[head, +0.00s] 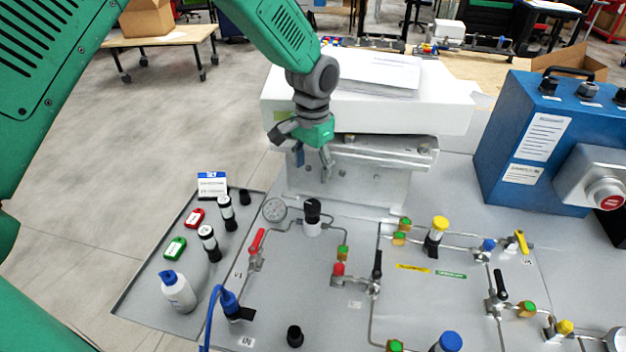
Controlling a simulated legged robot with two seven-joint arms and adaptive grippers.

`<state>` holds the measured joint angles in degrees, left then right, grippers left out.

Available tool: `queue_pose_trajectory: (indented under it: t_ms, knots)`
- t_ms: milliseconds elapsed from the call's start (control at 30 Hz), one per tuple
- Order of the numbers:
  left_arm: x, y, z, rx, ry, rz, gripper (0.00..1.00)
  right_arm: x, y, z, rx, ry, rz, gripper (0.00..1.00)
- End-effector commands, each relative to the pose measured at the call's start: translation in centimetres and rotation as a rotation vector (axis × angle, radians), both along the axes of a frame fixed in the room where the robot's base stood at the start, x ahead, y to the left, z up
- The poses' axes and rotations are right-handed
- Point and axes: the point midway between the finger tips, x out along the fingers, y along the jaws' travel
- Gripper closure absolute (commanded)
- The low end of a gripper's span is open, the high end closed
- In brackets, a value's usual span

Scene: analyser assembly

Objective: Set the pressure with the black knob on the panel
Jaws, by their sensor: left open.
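The panel (310,270) is a grey plate with pipes, valves and fittings. A black knob (312,207) stands upright on a pale regulator body near its back edge. A round pressure gauge (274,210) is just left of it; its reading is too small to tell. My left gripper (312,166) is open and empty, with its fingers pointing down. In the picture it is above the black knob and apart from it, in front of the white housing. My right gripper is out of view.
A red-handled valve (257,240) and a black-handled valve (376,268) stand near the knob. A white housing (365,95) rises behind the panel. A blue box (540,140) stands at the right.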

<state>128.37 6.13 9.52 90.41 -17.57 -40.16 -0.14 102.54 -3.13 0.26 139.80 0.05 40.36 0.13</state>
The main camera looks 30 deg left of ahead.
Motion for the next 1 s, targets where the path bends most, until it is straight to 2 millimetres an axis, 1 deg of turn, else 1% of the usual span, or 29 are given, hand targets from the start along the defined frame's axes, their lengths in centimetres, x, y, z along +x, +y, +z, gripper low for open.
queue_pose_trajectory:
  t_ms: [33, 167, 267, 333, 467, 800, 1000]
  knots:
    - [-0.1, 0.0, 1.0, 0.001, -0.002, -0.062, 0.44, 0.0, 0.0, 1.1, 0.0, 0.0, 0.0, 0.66]
    - [-0.4, 0.1, 1.8, 0.0, -0.005, -0.218, 0.44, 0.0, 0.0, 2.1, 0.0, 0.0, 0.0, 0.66]
    - [-0.5, 0.2, 1.8, -0.001, -0.005, -0.279, 0.44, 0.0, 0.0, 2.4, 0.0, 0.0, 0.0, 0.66]
    - [-0.4, 0.2, 1.2, -0.001, -0.005, -0.292, 0.44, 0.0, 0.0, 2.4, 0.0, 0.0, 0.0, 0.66]
    - [-0.5, 0.2, -0.7, -0.001, -0.003, -0.292, 0.44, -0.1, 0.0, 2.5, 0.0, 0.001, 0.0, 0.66]
    - [-0.5, 0.1, -7.9, -0.001, -0.004, -0.29, 0.44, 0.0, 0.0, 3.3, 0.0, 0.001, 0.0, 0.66]
    - [-0.5, 0.2, -10.8, -0.001, -0.006, -0.29, 0.44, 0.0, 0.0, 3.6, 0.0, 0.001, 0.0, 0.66]
